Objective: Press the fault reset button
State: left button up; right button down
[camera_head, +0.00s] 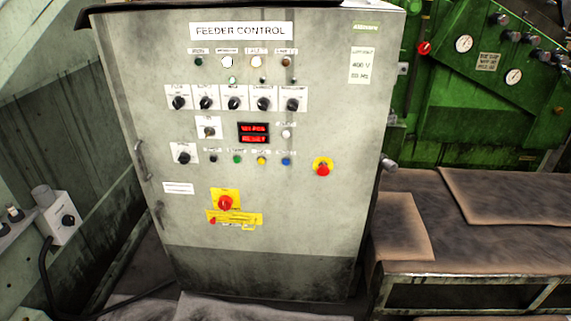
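A grey control cabinet (310,220) labelled "FEEDER CONTROL" fills the middle of the head view. A row of small push buttons sits below its red digital display (253,132): a black button (213,159), a green button (237,160), a yellow button (262,161) and a blue button (286,162). Their small labels are too blurred to read, so I cannot tell which is fault reset. A white button or lamp (286,134) sits right of the display. Neither of my grippers is in view.
A red emergency stop on yellow (323,167) is right of the button row. A red and yellow main switch (226,203) is lower down. A worn brown-topped bench (470,250) and a green machine (480,90) stand to the right. A small switch box (62,217) is at left.

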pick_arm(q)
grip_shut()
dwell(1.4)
